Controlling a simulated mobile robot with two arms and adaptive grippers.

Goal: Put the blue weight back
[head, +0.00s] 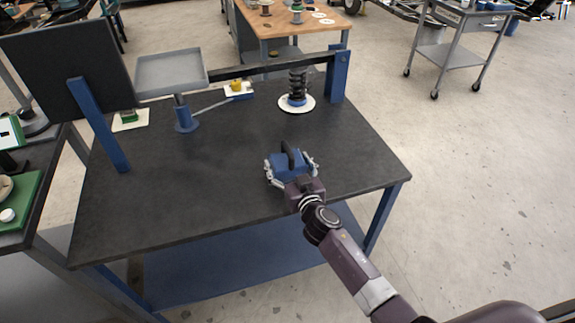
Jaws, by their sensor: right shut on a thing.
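My right gripper (291,168) is over the dark table top (240,210), near its right front part. It is shut on the blue weight (286,164), a blue block with a dark handle arching over it. I cannot tell whether the weight touches the table. A grey square tray (170,72) stands on a blue post (185,115) at the back left of the table. A dark coil spring (297,85) stands on a round white base (297,103) at the back, under a dark beam (280,66). My left gripper is not in view.
A large dark panel (65,65) on a blue strut (98,125) stands at the table's left. A yellow piece (237,86) and a green piece (128,116) sit toward the back. The table's front middle is clear. A grey cart (452,50) stands farther right.

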